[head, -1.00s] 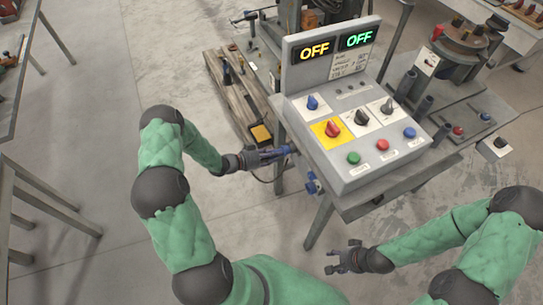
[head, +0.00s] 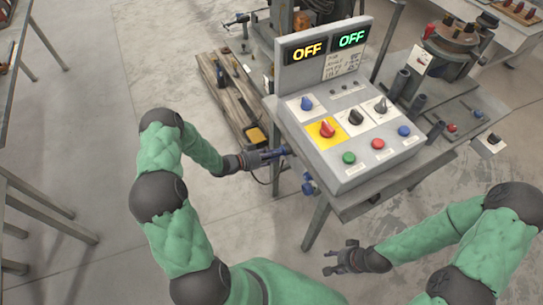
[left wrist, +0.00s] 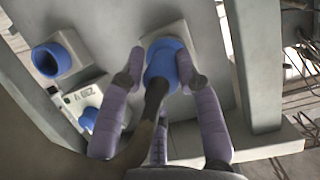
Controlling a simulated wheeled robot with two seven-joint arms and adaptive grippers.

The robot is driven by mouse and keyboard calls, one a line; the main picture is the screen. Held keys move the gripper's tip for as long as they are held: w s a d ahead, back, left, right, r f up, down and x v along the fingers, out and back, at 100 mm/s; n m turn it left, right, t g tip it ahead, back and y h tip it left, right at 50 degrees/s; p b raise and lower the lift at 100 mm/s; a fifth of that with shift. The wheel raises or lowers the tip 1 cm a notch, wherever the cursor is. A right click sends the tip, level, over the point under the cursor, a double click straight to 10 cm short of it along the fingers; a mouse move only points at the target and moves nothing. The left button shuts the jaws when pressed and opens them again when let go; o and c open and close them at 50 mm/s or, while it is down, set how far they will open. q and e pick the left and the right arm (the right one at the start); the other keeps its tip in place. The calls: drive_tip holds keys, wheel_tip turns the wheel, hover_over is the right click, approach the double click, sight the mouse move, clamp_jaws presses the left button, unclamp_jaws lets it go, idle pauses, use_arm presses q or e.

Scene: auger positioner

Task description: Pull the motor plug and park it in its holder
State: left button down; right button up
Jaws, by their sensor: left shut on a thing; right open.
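The blue motor plug (left wrist: 160,62) with its dark cable (left wrist: 150,110) is between the fingers of my left gripper (left wrist: 163,75) in the left wrist view. It lies against a pale square socket block on the side of the grey console; I cannot tell how deep it sits. In the head view my left gripper (head: 280,153) is at the console's left side, and the plug is mostly hidden. An empty round blue cup (left wrist: 52,61), which looks like the holder, is left of the plug. My right gripper (head: 338,262) is open and empty, below the console.
The control console (head: 350,120) shows two OFF displays and several knobs and buttons. A small label and a blue part (left wrist: 88,118) are below the cup. A grey post (left wrist: 255,70) stands right of my left gripper. A pallet (head: 228,100) lies behind the left gripper.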

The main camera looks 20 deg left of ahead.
use_arm(q)
drive_tip(key=c, duration=0.8)
unclamp_jaws()
drive_tip(key=v, duration=1.2)
